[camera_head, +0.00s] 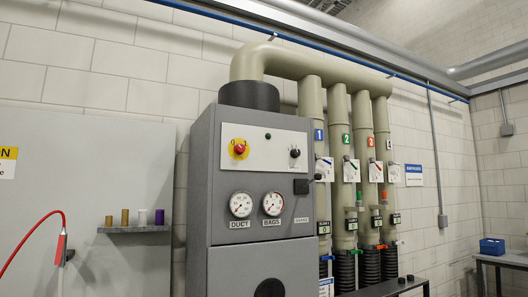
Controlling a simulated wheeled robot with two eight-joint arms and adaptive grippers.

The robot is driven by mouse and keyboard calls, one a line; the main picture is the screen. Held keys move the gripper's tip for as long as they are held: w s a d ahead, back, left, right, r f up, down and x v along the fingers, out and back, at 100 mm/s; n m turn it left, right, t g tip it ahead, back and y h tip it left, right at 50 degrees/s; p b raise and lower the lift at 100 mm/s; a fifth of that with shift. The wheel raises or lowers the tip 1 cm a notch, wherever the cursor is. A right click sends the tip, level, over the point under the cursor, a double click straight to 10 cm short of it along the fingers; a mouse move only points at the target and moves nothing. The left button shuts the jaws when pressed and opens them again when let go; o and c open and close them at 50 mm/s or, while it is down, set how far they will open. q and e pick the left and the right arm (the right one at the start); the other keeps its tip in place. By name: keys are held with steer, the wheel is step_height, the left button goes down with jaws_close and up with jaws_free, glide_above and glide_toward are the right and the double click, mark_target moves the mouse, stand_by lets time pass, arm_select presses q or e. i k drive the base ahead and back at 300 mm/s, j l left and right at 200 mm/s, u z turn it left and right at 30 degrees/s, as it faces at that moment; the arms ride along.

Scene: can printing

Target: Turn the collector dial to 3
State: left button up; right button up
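The dust collector is a grey cabinet (205,215) in the middle of the view. A small black rotary dial (294,153) sits at the right of the light panel (262,162) on its upper front. The marks around the dial are too small to read, so I cannot tell its setting. Neither of my grippers is in view.
Left of the dial is a red button on a yellow plate (239,148). Below are two gauges, DUCT (241,204) and BAGS (273,203). A black handle (302,186) juts out at the right. Numbered pipes (340,115) stand beside the cabinet; a shelf (134,228) is at left.

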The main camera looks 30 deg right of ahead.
mark_target(295, 153)
steer(key=i+l+z, duration=0.15)
steer(key=i+l, duration=0.7)
steer(key=i, duration=0.05)
